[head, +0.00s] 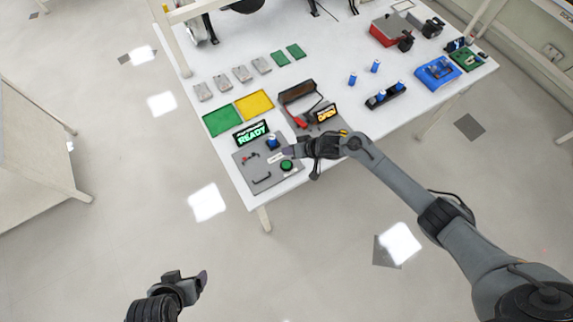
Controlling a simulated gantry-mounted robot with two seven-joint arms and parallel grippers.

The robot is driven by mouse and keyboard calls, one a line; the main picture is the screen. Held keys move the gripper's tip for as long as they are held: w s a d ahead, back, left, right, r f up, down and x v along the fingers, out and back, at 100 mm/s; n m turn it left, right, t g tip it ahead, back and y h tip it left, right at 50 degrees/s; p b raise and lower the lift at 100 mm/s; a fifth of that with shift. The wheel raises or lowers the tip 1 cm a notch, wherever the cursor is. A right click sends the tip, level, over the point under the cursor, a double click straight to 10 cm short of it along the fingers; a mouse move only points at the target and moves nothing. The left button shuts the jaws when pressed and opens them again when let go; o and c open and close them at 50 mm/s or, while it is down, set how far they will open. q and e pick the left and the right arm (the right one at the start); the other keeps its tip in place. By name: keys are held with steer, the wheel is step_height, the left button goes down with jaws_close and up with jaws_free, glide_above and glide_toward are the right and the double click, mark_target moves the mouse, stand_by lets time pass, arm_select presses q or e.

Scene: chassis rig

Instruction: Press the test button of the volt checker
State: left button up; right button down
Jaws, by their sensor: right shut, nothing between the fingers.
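The volt checker is a grey panel (249,171) at the table's near left corner, with a lit green "READY" display (252,135) behind it. A round green button (287,165) sits at the panel's front right. A blue part (272,143) stands near the panel's back edge. My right gripper (287,152) is shut and empty, over the panel's right side, just behind the green button in the picture. Whether it touches anything is not clear. My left gripper (204,279) is off the table at the lower left, over the floor; its finger gap cannot be made out.
An amber "OPEN" display (325,113) and a dark open box (298,91) stand behind my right gripper. Green (221,120) and yellow (254,105) mats lie to the left. Several grey plates, blue cylinders and a red box (389,31) are farther back. The table's middle is clear.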

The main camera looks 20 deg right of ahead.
steer(key=b, duration=0.7)
glide_above(289, 165)
step_height(289, 165, down, 6)
steer(key=shift+f, duration=0.15)
steer(key=shift+a+f, duration=0.1)
steer(key=shift+f, duration=0.75)
steer(key=shift+f+b, duration=0.1)
steer(key=shift+b, duration=0.2)
steer(key=shift+f, duration=0.2)
stand_by(0.5)
steer(key=shift+f, duration=0.25)
steer(key=shift+f, duration=0.1)
stand_by(0.5)
